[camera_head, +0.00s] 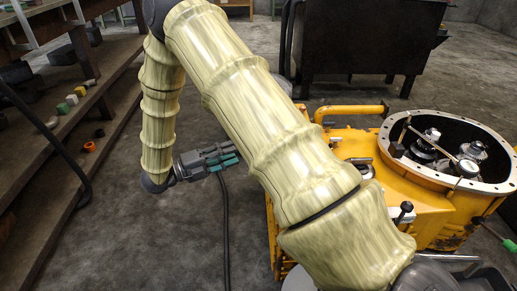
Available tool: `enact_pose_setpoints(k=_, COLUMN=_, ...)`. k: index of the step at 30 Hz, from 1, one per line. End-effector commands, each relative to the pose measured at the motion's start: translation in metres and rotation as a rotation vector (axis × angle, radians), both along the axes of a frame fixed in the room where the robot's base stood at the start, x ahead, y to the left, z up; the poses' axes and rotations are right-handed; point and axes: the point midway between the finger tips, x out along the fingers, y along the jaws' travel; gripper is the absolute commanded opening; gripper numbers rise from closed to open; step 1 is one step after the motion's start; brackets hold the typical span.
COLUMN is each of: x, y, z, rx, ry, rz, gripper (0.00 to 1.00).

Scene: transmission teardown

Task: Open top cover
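The yellow transmission housing (425,204) stands at the right. Its round bolt-holed rim (389,133) surrounds an open top, with metal gears and shafts (427,141) showing inside. I see no separate cover lying over this opening. My gripper (232,158) hangs over the floor at centre left, clear of the housing, with its teal-tipped fingers pointing right. The fingers look close together, but I cannot tell whether they are open or shut. Nothing shows held at their tips. My arm hides part of the housing's left side.
A dark metal bin (365,38) stands behind the housing. A wooden stepped bench (100,75) at the left carries small coloured blocks and an orange part (89,146). A dark cable (225,230) hangs below my gripper. The floor between bench and housing is clear.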

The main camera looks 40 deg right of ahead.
Motion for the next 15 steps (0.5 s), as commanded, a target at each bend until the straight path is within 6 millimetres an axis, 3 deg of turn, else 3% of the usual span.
enact_pose_setpoints(k=5, x=-0.005, y=-0.015, z=0.000, rx=-0.001, ry=-0.003, rz=-0.007, gripper=0.32)
enact_pose_setpoints(k=15, x=-0.021, y=-0.066, z=0.003, rx=-0.001, ry=-0.002, rz=-0.005, gripper=0.32)
